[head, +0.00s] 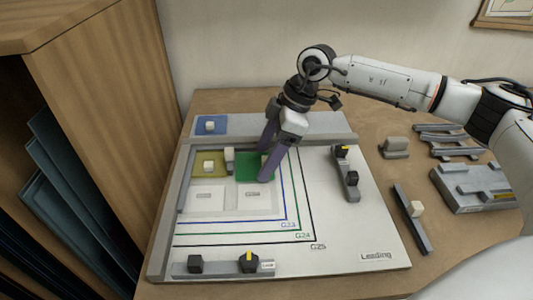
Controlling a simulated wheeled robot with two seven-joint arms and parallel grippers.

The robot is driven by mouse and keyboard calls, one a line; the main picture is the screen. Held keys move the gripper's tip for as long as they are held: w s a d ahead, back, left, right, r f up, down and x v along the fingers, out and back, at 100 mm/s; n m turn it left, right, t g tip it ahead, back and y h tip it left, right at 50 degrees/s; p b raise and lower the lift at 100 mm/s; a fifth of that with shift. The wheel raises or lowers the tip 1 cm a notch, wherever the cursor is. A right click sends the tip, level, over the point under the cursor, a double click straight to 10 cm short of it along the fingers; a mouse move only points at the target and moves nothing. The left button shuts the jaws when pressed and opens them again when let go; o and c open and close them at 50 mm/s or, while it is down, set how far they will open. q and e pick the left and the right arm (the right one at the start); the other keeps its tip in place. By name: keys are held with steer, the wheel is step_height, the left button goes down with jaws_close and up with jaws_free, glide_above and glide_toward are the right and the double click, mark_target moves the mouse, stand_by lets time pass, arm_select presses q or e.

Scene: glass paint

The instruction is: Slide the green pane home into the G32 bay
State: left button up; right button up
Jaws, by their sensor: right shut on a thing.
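The green pane (246,170) lies flat on the white board (345,235), right of the yellow pane. My right gripper (264,165) reaches down from the back right with its two purple-grey fingers over the right part of the green pane. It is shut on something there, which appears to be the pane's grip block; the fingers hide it. Corner lines on the board carry labels that look like G23, G24 and G25; I cannot make out a G32 label. My left gripper is not in view.
A small grey block (229,154) stands between yellow and green. Two pale panels lie in front. Dark-knobbed bars (346,175) (220,267) lie on the board's right and front. Metal parts lie at right.

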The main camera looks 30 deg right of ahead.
mark_target(265, 157)
steer(key=o, duration=1.1)
steer(key=shift+w+r, duration=0.15)
steer(key=shift+r, duration=0.1)
steer(key=shift+w+d, duration=0.1)
steer(key=shift+w+r+p, duration=0.2)
steer(key=shift+r+p, duration=0.7)
steer(key=shift+r, duration=0.3)
steer(key=shift+s+r, duration=0.2)
steer(key=shift+r, duration=0.75)
steer(key=shift+s+r, duration=0.1)
steer(key=shift+r, duration=1.05)
